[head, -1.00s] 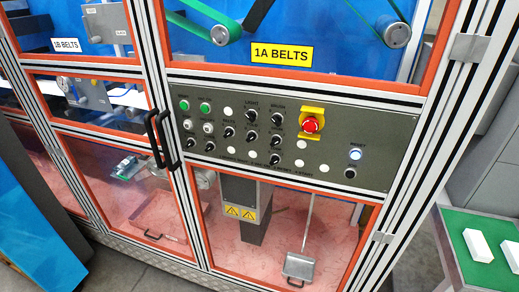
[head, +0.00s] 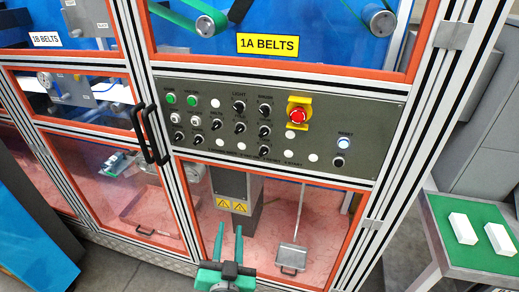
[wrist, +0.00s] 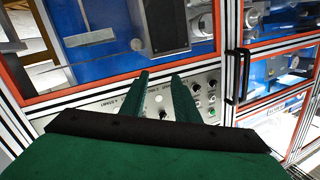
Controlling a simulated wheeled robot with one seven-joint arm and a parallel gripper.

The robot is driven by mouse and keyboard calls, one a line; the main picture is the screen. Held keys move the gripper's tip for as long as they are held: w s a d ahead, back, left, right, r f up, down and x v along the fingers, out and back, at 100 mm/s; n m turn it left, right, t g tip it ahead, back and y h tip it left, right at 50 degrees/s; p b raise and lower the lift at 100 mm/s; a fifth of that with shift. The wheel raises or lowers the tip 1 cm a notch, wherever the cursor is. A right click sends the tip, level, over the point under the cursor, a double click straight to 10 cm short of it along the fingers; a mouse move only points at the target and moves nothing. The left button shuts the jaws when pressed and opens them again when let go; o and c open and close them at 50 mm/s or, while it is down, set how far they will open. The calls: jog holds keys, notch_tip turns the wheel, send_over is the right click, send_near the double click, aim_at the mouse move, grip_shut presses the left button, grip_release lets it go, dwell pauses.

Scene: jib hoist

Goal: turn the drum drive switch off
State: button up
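The grey control panel (head: 330,113) holds several small black rotary switches, among them a top-row one (head: 239,106) and a lower one (head: 264,151). Most labels are too small to read, so I cannot tell which is the drum drive switch. My gripper (head: 229,234) is at the bottom of the head view, in front of the lower window and below the panel in the picture. Its two green fingers are apart with nothing between them. The wrist view shows the open fingers (wrist: 160,77) with the panel (wrist: 125,108) beyond, partly hidden by them; a black knob (wrist: 163,115) shows between them.
A red emergency stop (head: 297,114) on a yellow plate and a lit reset button (head: 344,143) are on the panel's right. Black door handles (head: 150,135) stick out at its left. A green-topped table (head: 445,232) with white blocks stands at the right.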

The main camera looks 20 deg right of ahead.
jog(key=w+d+r+m+h, duration=0.3)
jog(key=r+m, duration=0.1)
jog(key=r, duration=0.5)
jog(key=m+g+h, duration=0.1)
jog(key=m+h, duration=0.1)
jog(key=m, duration=0.3)
send_near(262, 136)
jog(key=x, duration=0.7)
jog(key=shift+w+d+r, duration=0.15)
jog(key=shift+w+d, duration=0.05)
jog(key=shift+w, duration=0.1)
grip_shut()
